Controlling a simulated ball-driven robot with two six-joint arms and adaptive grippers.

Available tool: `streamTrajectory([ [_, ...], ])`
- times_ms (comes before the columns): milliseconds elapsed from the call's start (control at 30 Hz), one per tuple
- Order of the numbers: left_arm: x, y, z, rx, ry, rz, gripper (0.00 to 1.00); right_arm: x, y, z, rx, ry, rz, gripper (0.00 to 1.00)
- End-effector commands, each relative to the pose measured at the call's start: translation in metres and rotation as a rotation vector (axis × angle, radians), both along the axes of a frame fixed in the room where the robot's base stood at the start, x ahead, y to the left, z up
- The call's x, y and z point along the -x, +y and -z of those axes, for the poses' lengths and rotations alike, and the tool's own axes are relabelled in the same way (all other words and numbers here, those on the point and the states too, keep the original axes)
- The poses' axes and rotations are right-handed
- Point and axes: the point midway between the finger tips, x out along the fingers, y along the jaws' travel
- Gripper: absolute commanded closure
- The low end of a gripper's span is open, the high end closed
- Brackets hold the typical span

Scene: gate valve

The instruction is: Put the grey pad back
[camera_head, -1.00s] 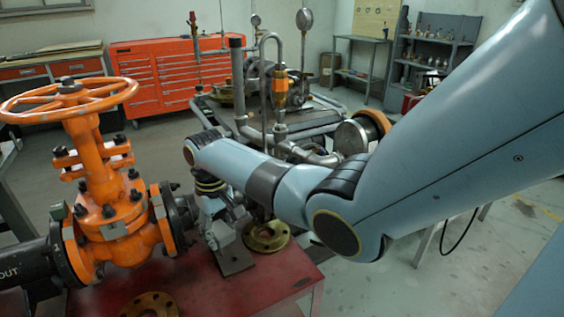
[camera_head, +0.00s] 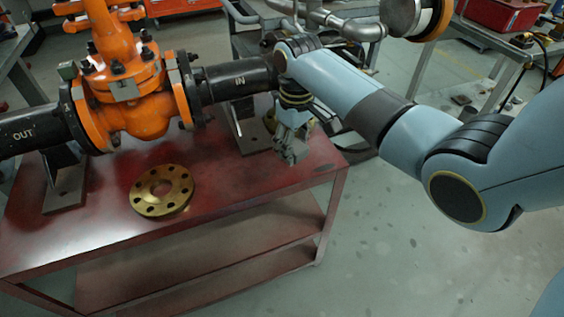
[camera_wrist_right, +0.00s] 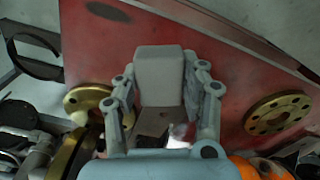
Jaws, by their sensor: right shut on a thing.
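The grey pad (camera_wrist_right: 160,72) is a plain block with bevelled edges, between the two fingers of my right gripper (camera_wrist_right: 163,95) in the right wrist view. The gripper is shut on it, above the red table (camera_wrist_right: 218,78). In the head view my right gripper (camera_head: 289,152) points down over the table's right part, just right of the black IN pipe (camera_head: 238,81). There the pad is hard to tell from the grey fingers. A dark oval mark (camera_head: 325,168) lies on the tabletop right of the gripper; it also shows in the wrist view (camera_wrist_right: 108,12). My left gripper is not in view.
The orange gate valve (camera_head: 135,92) stands at the left between black pipes. A brass flange (camera_head: 162,190) lies on the table's front; the wrist view shows two brass flanges, left (camera_wrist_right: 84,104) and right (camera_wrist_right: 278,113). The tabletop between front flange and gripper is clear.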

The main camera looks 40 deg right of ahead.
Motion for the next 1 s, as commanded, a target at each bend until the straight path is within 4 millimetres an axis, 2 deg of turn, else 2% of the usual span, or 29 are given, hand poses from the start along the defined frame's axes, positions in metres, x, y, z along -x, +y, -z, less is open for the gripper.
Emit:
streamTrajectory([
  [67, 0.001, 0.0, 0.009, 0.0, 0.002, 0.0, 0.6, -0.014, 0.008, 0.012, -0.001, 0.001, 0.0, 0.88],
  [200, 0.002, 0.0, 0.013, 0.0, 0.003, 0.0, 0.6, -0.026, 0.013, 0.019, 0.001, 0.0, 0.0, 0.88],
  [267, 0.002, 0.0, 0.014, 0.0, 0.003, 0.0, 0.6, -0.028, 0.014, 0.022, 0.001, 0.001, 0.0, 0.88],
  [500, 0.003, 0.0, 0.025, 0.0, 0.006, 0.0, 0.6, -0.027, 0.014, 0.056, 0.001, 0.003, 0.001, 0.88],
  [933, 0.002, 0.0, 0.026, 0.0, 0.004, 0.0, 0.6, -0.027, 0.014, 0.062, 0.001, 0.001, 0.0, 0.88],
  [967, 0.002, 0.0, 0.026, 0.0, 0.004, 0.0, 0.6, -0.028, 0.014, 0.062, 0.001, 0.001, 0.0, 0.54],
  [1000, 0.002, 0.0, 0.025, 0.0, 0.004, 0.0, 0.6, -0.028, 0.014, 0.062, 0.001, 0.001, 0.0, 0.49],
])
